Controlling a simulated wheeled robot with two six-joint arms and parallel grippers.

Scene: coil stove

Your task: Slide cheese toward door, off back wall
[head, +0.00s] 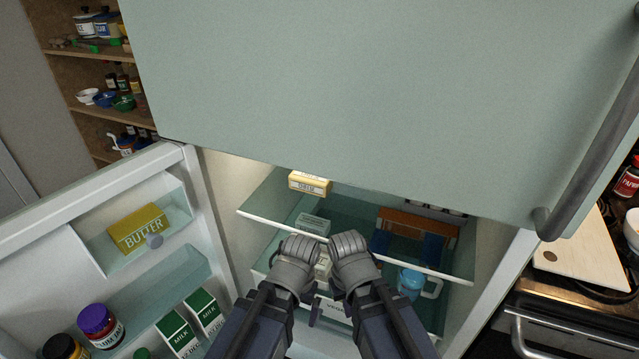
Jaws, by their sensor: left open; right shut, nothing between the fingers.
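The cheese looks to be the small yellow box (310,184) with a pale top, at the upper left of the open fridge compartment, on or just above the glass shelf (262,214). Its lettering is too small to read surely. The upper door panel hangs close above it. My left gripper (300,243) is open, in front of the shelf edge, below the box in the picture and apart from it. My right gripper (348,241) is shut and empty, just right of the left one. Their fingertips point into the fridge.
The fridge door (90,200) stands open at left, holding a butter box (139,229), jars and milk cartons. A pale carton (312,223), a brown-and-blue box (415,238) and a blue pitcher (411,283) are inside. The closed upper door (380,100) overhangs the opening.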

